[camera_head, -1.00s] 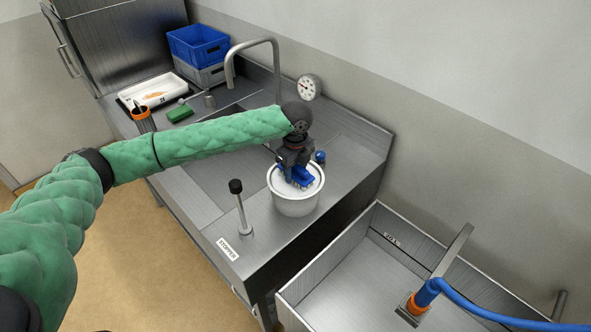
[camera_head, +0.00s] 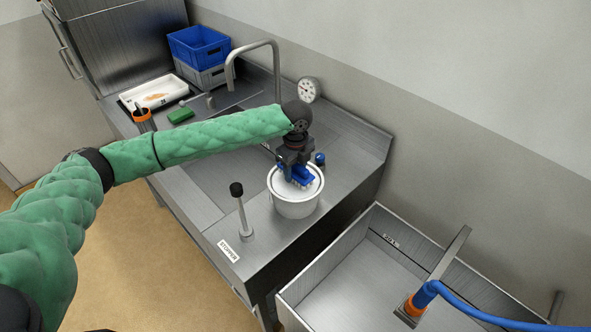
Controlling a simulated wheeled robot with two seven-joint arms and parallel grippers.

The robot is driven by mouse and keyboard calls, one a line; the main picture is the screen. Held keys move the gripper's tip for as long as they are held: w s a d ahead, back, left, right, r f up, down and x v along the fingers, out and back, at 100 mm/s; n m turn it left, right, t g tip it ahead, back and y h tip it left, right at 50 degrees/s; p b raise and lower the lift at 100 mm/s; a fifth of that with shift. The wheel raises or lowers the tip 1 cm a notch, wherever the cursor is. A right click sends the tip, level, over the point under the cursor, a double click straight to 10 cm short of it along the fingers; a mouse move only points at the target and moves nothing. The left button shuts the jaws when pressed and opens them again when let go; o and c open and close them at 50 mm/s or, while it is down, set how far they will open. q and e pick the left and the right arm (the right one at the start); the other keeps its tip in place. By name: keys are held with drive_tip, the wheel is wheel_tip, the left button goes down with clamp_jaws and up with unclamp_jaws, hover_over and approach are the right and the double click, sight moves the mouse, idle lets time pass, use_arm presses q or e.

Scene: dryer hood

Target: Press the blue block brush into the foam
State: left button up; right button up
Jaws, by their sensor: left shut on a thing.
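My left gripper (camera_head: 297,166) points down over the white bucket (camera_head: 296,210) and is shut on the blue block brush (camera_head: 299,177). The brush is held inside the bucket's rim, at the white foam (camera_head: 313,190). Its pale bristles face down at the foam surface. I cannot tell how deep the bristles sit. The gripper's fingertips are mostly hidden by the wrist and the brush. My right gripper is not in view.
A stopper rod with a black knob (camera_head: 237,189) stands left of the bucket. A tap (camera_head: 277,75) and a gauge (camera_head: 307,90) are behind. A steel basin (camera_head: 345,270) lies at the lower right.

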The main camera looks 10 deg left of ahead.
use_arm(q)
drive_tip(key=shift+r+p, duration=1.1)
drive_tip(key=shift+r, duration=1.55)
